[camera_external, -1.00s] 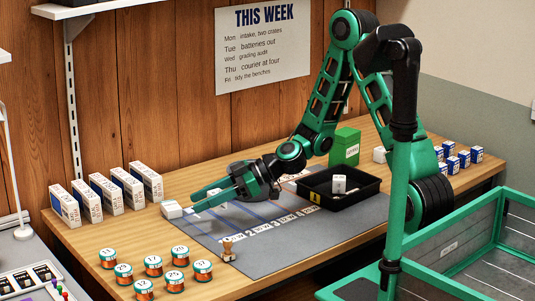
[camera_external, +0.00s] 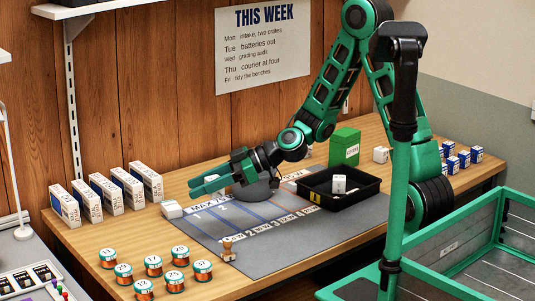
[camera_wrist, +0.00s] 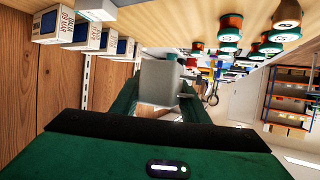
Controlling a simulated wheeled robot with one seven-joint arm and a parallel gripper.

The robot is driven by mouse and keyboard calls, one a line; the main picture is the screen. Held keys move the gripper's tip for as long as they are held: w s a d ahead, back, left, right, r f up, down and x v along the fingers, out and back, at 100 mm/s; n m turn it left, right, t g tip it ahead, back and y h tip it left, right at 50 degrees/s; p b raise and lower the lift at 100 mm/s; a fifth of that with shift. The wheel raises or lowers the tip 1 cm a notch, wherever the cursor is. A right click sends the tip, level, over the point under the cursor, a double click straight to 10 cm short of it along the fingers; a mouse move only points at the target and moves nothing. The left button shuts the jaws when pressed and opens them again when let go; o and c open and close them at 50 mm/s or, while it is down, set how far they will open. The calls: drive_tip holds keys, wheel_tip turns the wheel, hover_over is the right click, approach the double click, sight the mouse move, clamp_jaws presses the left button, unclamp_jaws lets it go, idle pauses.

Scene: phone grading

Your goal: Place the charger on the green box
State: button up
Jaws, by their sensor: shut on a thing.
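My gripper (camera_external: 194,186) is raised a little above the grey mat, its fingers pointing left. In the wrist view, its fingers are shut on a pale block-shaped charger (camera_wrist: 160,85). In the external view the held charger is mostly hidden by the fingers. The green box (camera_external: 344,147) stands upright at the back of the table, to the right of my gripper and well apart from it. Its top looks bare.
A white block (camera_external: 172,209) sits at the mat's left edge, below my fingertips. A black tray (camera_external: 362,194) holding a white block is in front of the green box.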

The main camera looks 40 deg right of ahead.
drive_tip(key=w+d+r+m+t+h, duration=0.1)
drive_tip(key=w+d+r+m, duration=0.1)
drive_tip(key=w+d, duration=0.45)
drive_tip(key=w+d+r+m+t+h, duration=0.15)
drive_tip(key=w+d, duration=0.25)
drive_tip(key=d, duration=0.6)
drive_tip(key=w+d+r+m+t+h, duration=0.15)
drive_tip(key=d+r, duration=0.25)
drive_tip(key=d, duration=1.3)
drive_tip(key=w+d+r+m+t+h, duration=0.1)
drive_tip(key=d+r+m+t+h, duration=0.2)
drive_tip(key=d, duration=1.3)
drive_tip(key=w+d+f+g, duration=0.1)
drive_tip(key=d+f, duration=0.9)
drive_tip(key=d, duration=0.2)
drive_tip(key=shift+w+f, duration=0.15)
drive_tip(key=shift+w, duration=0.05)
drive_tip(key=o, duration=1.1)
drive_tip(key=shift+f, duration=0.1)
